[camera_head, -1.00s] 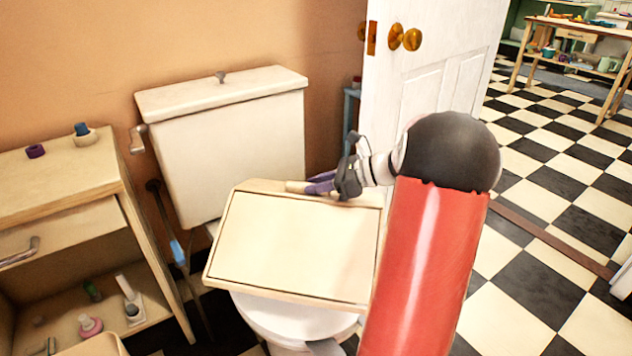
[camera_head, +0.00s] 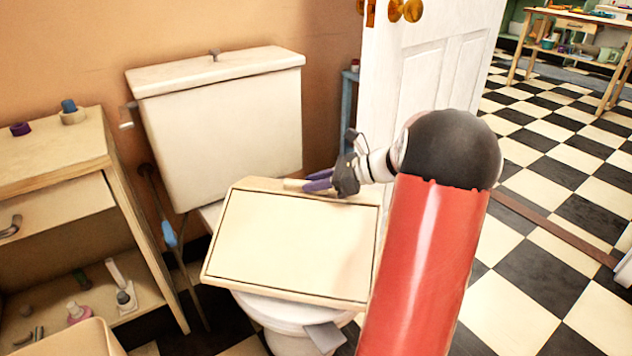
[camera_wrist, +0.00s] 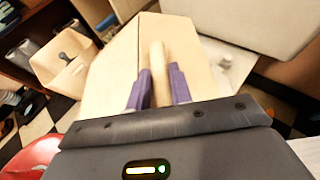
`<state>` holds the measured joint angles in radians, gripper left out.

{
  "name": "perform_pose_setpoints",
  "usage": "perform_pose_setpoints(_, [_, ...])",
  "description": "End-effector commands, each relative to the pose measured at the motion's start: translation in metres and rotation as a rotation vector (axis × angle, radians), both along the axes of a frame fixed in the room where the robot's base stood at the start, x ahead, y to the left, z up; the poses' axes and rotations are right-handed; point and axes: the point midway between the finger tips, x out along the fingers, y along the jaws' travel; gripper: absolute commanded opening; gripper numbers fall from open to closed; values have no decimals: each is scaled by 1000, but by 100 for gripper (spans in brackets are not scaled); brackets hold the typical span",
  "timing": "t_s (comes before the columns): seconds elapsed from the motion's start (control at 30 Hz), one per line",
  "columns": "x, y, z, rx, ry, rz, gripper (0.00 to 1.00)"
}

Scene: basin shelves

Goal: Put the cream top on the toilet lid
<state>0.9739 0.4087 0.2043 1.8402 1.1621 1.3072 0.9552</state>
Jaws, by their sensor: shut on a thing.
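The cream top (camera_head: 290,245) is a flat cream panel with a raised border. It hangs slightly tilted over the white toilet lid (camera_head: 287,313), covering most of it in the head view. I cannot tell whether they touch. My gripper (camera_head: 312,186) is at the panel's far right edge, shut on a cream bar there. In the wrist view my purple fingers (camera_wrist: 158,75) sit on either side of this bar, with the cream top (camera_wrist: 112,70) extending beside it.
The toilet tank (camera_head: 225,130) stands just behind the panel. A wooden shelf unit (camera_head: 70,190) with small items is at left. An open white door (camera_head: 430,70) is behind my arm. Checkered floor (camera_head: 550,260) lies clear at right.

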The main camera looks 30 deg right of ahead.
Motion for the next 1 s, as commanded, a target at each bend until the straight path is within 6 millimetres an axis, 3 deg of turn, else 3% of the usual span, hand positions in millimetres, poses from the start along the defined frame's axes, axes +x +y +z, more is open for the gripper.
perform_pose_setpoints(0.63, [0, 0, -12, 1, -1, 0, 0])
perform_pose_setpoints(0.67, [0, 0, -11, 0, -1, 0, 25])
perform_pose_setpoints(0.8, [0, 0, -11, 1, -1, 0, 44])
perform_pose_setpoints(1.0, [0, 0, -12, 0, 1, 0, 47])
